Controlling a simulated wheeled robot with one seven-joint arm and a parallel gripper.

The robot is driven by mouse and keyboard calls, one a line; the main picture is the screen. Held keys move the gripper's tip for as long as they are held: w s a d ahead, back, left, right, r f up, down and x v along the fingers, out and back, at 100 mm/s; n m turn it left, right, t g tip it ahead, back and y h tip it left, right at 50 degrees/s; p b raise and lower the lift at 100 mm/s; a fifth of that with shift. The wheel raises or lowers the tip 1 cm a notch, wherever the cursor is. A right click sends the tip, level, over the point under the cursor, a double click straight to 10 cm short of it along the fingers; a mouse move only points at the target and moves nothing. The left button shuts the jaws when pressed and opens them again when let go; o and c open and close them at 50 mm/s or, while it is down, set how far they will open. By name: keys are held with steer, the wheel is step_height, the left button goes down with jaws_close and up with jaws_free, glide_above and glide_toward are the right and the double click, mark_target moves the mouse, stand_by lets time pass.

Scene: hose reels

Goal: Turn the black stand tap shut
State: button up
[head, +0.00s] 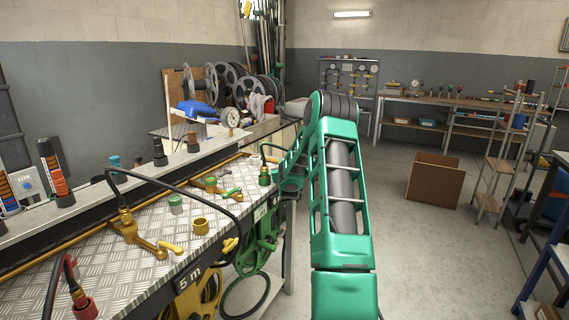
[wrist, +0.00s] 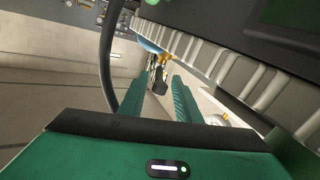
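In the wrist view a small brass fitting with a dark, black part (wrist: 161,76) shows beyond and between my fingertips. It may be the black stand tap, but it is too small to tell its handle's position. My gripper (wrist: 159,84) has its two green fingers spread apart with nothing between them. In the head view my arm reaches over the right end of the metal bench and hides the gripper and what is in front of it. A brass tap with a yellow lever (head: 130,231) stands on the bench with a black hose on it.
The tread-plate bench (head: 140,275) carries hoses, loose fittings and brass pipe. Green (head: 254,250) and yellow reels hang below its edge. A black hose (wrist: 106,55) runs close by my left finger. The floor to the right is open, with a brown box (head: 435,181).

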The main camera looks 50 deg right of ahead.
steer(key=v, duration=0.8)
steer(key=shift+a, duration=0.35)
